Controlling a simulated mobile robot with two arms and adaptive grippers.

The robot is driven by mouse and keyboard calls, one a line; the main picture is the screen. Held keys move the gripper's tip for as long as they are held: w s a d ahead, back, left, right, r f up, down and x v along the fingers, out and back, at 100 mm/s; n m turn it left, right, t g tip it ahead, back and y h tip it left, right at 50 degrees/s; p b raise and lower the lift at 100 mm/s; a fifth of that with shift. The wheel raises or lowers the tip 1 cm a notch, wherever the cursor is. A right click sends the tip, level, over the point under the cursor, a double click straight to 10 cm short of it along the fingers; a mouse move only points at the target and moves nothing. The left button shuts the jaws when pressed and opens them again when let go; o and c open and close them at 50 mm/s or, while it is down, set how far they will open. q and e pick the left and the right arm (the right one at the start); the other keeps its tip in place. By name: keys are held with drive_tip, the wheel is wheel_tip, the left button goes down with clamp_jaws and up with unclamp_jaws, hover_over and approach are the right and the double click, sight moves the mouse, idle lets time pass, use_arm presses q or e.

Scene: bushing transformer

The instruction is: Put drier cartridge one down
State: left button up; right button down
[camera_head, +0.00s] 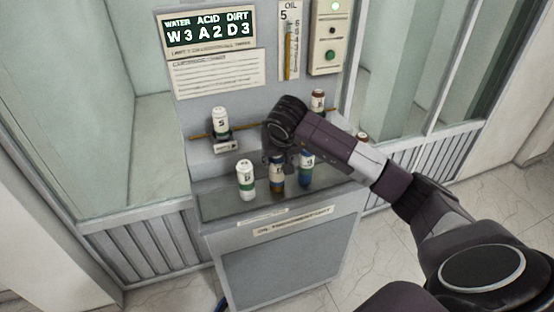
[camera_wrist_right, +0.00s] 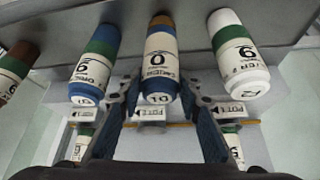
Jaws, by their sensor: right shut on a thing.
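My right gripper (camera_head: 277,160) is over the grey cabinet's shelf (camera_head: 215,205). My left gripper is out of view.
A white cartridge (camera_head: 220,122) stands on a small labelled holder on the back panel. A brown-topped one (camera_head: 317,100) is at the right, with another (camera_head: 362,140) partly hidden by my arm. The display (camera_head: 209,30) reads W3 A2 D3. The shelf's left end is bare.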

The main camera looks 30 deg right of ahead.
drive_tip(key=c, duration=1.7)
unclamp_jaws()
drive_tip(key=o, duration=0.3)
drive_tip(key=b+v, duration=0.2)
drive_tip(key=v, duration=1)
drive_tip(key=shift+r, duration=0.1)
